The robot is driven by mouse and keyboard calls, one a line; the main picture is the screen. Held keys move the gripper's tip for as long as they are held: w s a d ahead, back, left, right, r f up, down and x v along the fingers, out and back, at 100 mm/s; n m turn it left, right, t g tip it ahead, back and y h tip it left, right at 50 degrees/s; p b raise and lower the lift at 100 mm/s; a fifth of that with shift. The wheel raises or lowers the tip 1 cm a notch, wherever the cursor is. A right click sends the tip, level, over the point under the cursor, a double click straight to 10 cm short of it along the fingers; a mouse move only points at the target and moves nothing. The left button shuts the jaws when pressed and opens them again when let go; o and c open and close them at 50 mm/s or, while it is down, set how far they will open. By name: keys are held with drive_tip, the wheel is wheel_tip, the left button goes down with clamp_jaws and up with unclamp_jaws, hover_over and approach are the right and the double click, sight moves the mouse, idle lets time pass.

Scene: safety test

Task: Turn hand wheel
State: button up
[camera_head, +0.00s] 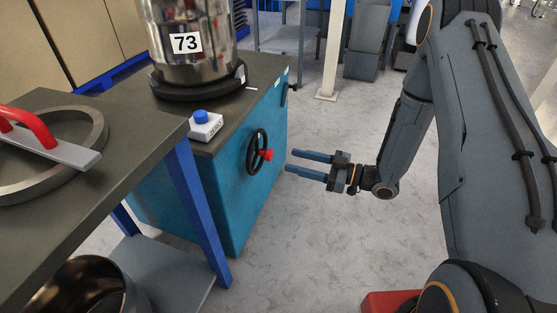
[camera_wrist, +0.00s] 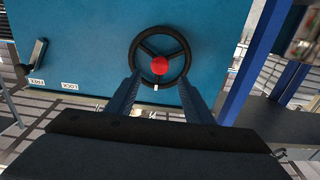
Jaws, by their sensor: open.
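The hand wheel (camera_head: 257,152) is a black ring with spokes and a red centre part, mounted on the side of a teal cabinet (camera_head: 226,197). In the wrist view the wheel (camera_wrist: 184,68) faces me, with its red centre in the middle. My gripper (camera_head: 301,162) is open and empty, to the right of the wheel in the head view, with its two blue-grey fingers pointing toward it. In the wrist view the fingers (camera_wrist: 160,96) show below and in front of the wheel's lower part. I cannot tell whether they touch it; in the head view they look apart.
A shiny metal vessel (camera_head: 194,42) marked 73 stands on the cabinet top, beside a blue push button (camera_head: 201,117). A dark table (camera_head: 129,164) with blue legs stands at left, holding a metal ring with a red handle. The floor around my gripper is clear.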

sight(272, 155)
drive_tip(key=b+x, duration=0.1)
drive_tip(key=x, duration=0.5)
drive_tip(key=shift+w+a, duration=0.1)
drive_tip(key=shift+a, duration=0.25)
clamp_jaws()
